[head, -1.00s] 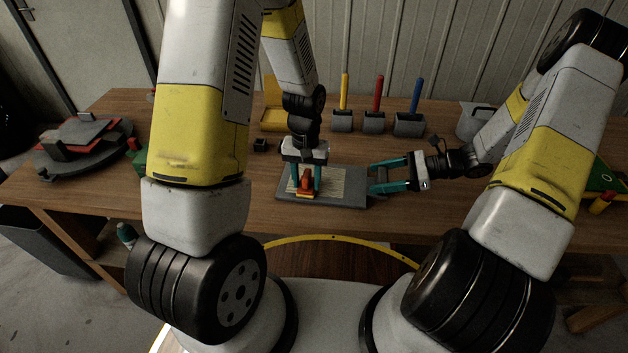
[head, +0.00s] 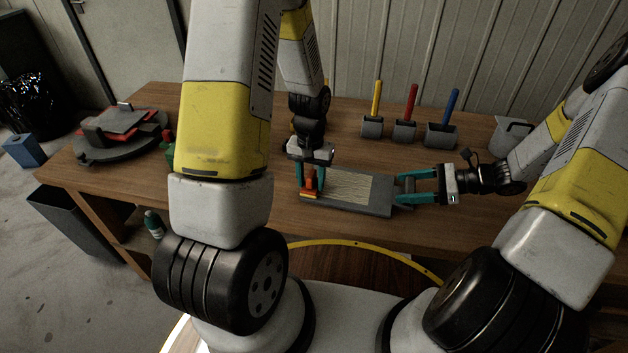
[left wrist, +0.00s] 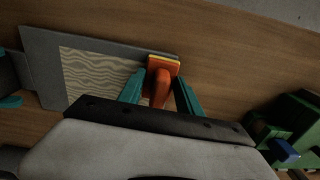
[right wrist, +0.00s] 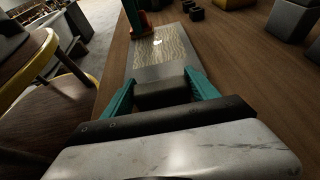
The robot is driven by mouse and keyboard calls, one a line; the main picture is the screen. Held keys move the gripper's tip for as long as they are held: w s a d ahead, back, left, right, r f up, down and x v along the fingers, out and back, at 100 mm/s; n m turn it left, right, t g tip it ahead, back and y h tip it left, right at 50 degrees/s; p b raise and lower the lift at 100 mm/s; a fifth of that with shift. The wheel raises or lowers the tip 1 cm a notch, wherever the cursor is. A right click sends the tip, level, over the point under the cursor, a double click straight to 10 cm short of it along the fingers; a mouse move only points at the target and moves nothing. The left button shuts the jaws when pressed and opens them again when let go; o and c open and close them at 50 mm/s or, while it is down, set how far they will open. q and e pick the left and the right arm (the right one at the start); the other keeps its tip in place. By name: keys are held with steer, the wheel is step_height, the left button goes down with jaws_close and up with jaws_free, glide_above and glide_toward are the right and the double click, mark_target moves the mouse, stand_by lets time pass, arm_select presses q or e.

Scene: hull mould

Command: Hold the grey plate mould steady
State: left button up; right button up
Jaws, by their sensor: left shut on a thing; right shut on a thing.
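The grey plate mould (head: 380,207) lies flat on the wooden table, with a pale wavy-grained patch (head: 358,187) on its top. It also shows in the left wrist view (left wrist: 40,52) and the right wrist view (right wrist: 150,74). My right gripper (head: 408,190) is shut on the dark block (right wrist: 162,95) at the mould's right end.
Grey blocks holding yellow, red and blue handles (head: 411,106) stand behind the mould. A grey container (head: 511,135) is at the back right. A round dark stand with red parts (head: 122,135) sits at the table's left. Bare table lies in front of the mould.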

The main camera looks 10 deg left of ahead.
arm_select(q)
steer(key=shift+s+a+f, duration=0.1)
steer(key=shift+r, duration=3.6)
arm_select(e)
steer(key=o, duration=0.7)
steer(key=shift+o, duration=0.2)
steer(key=shift+r, duration=0.1)
steer(key=shift+r, duration=0.65)
